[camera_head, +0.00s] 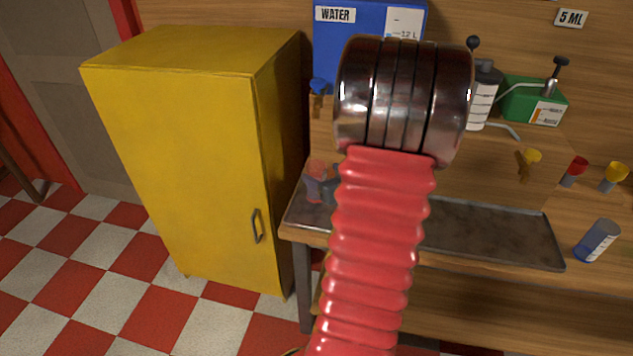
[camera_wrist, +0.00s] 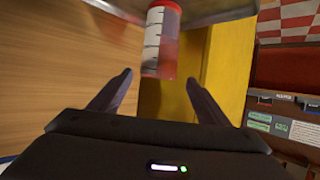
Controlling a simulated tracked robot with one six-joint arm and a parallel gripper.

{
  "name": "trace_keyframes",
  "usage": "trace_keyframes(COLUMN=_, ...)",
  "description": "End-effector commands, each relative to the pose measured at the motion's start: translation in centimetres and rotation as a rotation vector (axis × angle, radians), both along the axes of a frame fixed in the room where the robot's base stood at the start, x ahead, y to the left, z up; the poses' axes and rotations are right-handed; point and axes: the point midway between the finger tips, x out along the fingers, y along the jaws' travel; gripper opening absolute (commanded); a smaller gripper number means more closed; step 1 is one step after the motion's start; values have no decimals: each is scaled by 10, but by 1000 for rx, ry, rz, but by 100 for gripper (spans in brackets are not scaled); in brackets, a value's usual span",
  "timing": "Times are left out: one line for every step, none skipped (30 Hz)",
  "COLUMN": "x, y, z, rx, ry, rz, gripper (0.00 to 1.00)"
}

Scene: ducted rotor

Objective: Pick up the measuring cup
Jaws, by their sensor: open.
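In the wrist view a red-tinted measuring cup (camera_wrist: 161,42) with a white graduated scale shows just beyond my fingertips, roughly centred between them. My gripper (camera_wrist: 160,77) is open, with one dark finger on each side, and nothing is clasped. A reddish shape (camera_head: 316,170) just left of my red arm in the head view may be this cup, but it is partly hidden. A blue measuring cup (camera_head: 597,240) with a scale stands tilted in the picture at the right of the bench. My arm hides the gripper in the head view.
A grey metal tray (camera_head: 490,235) lies on the wooden bench. A yellow cabinet (camera_head: 185,150) stands to its left. A blue water container (camera_head: 350,30), a green box (camera_head: 535,100) and several small coloured cups or funnels are behind and to the right. Checkered floor is clear at left.

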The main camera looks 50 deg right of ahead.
Motion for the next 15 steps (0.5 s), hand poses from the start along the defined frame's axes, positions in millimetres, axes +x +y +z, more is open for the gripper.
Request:
trace_keyframes(x=6, y=-3, z=-3, rx=1, ry=-1, rz=1, gripper=70)
trace_keyframes(x=10, y=-4, z=-5, rx=1, ry=0, rz=2, gripper=70)
trace_keyframes(x=14, y=-6, z=-7, rx=1, ry=0, rz=3, gripper=70)
trace_keyframes(x=17, y=-8, z=-8, rx=1, ry=0, rz=2, gripper=70)
trace_keyframes(x=20, y=-9, z=-10, rx=1, ry=0, rz=2, gripper=70)
trace_keyframes(x=25, y=-11, z=-12, rx=0, ry=0, rz=2, gripper=70)
trace_keyframes(x=28, y=-13, z=-13, rx=0, ry=0, rz=3, gripper=70)
trace_keyframes(x=31, y=-15, z=-14, rx=-1, ry=-1, rz=2, gripper=70)
trace_keyframes(x=35, y=-17, z=-16, rx=0, ry=-1, rz=1, gripper=70)
trace_keyframes(x=37, y=-18, z=-17, rx=0, ry=0, rz=1, gripper=70)
trace_keyframes(x=39, y=-19, z=-18, rx=0, ry=0, rz=1, gripper=70)
trace_keyframes(x=41, y=-20, z=-19, rx=0, ry=0, rz=1, gripper=70)
trace_keyframes(x=42, y=-20, z=-19, rx=0, ry=0, rz=1, gripper=70)
trace_keyframes(x=43, y=-21, z=-19, rx=-1, ry=-1, rz=1, gripper=70)
trace_keyframes(x=43, y=-21, z=-20, rx=0, ry=-1, rz=0, gripper=70)
